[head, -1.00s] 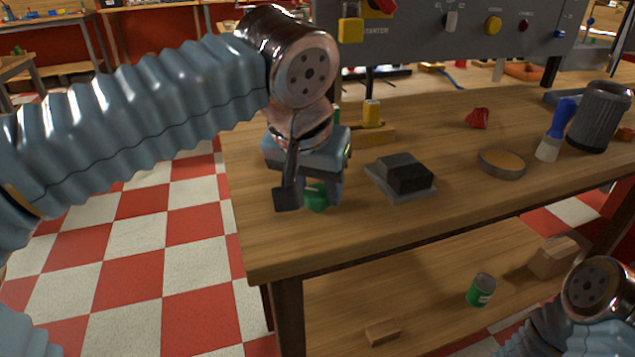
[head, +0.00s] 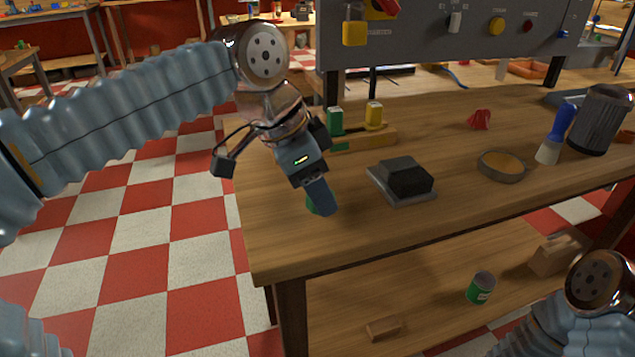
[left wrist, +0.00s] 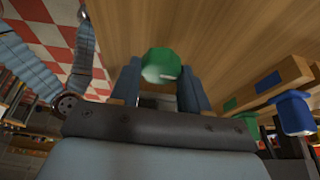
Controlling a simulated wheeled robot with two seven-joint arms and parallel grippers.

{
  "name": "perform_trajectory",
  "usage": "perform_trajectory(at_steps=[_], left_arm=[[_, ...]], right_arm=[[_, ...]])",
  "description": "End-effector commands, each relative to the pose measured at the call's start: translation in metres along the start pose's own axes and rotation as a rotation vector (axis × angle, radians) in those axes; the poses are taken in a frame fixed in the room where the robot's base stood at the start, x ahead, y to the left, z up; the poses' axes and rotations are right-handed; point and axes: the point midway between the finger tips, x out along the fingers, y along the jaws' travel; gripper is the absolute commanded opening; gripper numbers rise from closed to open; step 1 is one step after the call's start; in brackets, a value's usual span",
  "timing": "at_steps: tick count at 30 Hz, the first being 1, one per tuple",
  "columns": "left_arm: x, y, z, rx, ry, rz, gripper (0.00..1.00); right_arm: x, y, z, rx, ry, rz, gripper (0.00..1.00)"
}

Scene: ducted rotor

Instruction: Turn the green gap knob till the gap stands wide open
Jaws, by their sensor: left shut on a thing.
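The green gap knob (head: 312,206) stands low at the left end of the workbench, mostly hidden in the head view behind my left gripper (head: 318,207). In the left wrist view the knob's round green top (left wrist: 161,65) shows between the two blue-grey fingers (left wrist: 160,88). The left gripper points down at the bench and is shut on the knob. The gap itself cannot be made out in either view.
A black block on a grey plate (head: 402,182) lies just right of the knob. A round dish (head: 502,167), a brush (head: 556,135) and a dark cup (head: 601,120) stand further right.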

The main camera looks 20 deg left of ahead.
Motion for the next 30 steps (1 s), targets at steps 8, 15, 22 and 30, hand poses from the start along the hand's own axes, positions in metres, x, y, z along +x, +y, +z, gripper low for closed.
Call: perform_trajectory(at_steps=[8, 15, 22, 30], left_arm=[[-0.0009, -0.0015, -0.0002, 0.125, 0.0, 0.051, 0.15], [-0.0006, -0.0016, -0.0002, 0.17, 0.001, 0.069, 0.15], [-0.0004, -0.0016, -0.0001, 0.176, 0.0, 0.071, 0.15], [-0.0004, -0.0017, 0.0, 0.175, 0.0, 0.071, 0.58]], right_arm=[[-0.0039, -0.0017, 0.0, -0.001, 0.0, 0.0, 0.43], [-0.0047, -0.0021, 0.0, -0.001, -0.001, -0.001, 0.43], [-0.0047, -0.0021, 0.0001, -0.001, -0.001, -0.001, 0.43], [-0.0047, -0.0021, 0.0001, -0.001, -0.001, -0.001, 0.43]])
